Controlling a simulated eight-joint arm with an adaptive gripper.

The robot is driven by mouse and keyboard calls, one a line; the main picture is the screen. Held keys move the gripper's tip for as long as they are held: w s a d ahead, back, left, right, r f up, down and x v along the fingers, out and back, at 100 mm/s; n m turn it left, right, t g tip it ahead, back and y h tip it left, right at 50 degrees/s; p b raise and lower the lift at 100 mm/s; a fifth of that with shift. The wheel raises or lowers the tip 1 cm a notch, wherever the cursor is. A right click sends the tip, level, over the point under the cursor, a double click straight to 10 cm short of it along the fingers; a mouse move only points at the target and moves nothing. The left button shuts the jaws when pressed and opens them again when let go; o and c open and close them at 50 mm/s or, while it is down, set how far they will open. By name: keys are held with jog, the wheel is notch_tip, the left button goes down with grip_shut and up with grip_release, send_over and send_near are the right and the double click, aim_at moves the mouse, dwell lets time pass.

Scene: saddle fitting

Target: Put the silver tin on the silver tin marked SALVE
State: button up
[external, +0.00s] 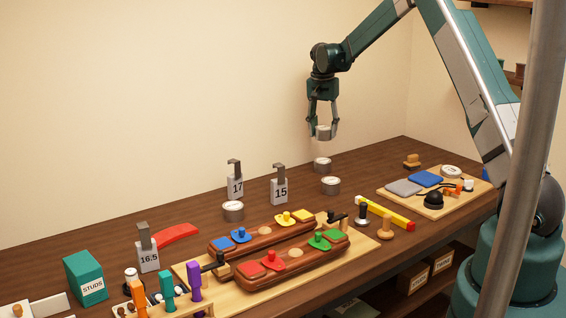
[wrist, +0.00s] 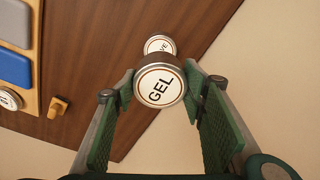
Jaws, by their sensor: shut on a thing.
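My gripper (external: 322,130) is shut on a silver tin (external: 323,131), held in the air above the back of the table. In the wrist view its white lid reads GEL (wrist: 160,86), between the green finger pads. Beyond it in the wrist view is another silver tin (wrist: 160,44), partly covered; its lid shows letters ending in VE, fitting SALVE. In the external view this appears to be the tin (external: 322,164) standing on the table below my gripper. The held tin is clearly apart from it.
Weights marked 15 (external: 280,190) and 17 (external: 235,184) stand left. A board (external: 388,193) with pads lies right; a wooden stamp (external: 412,161) stands behind it.

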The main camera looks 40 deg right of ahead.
aim_at(323, 128)
jog(key=shift+f, duration=2.5)
jog(key=shift+f, duration=1.9)
jog(key=shift+f, duration=0.15)
jog(key=o, duration=1)
jog(key=shift+c, duration=0.2)
jog(key=shift+r, duration=0.25)
jog(key=r, duration=0.8)
jog(key=a+r, duration=0.1)
jog(key=r, duration=0.2)
jog(key=shift+s+a+r, duration=0.1)
jog(key=shift+s+r, duration=0.25)
jog(key=shift+r, duration=0.05)
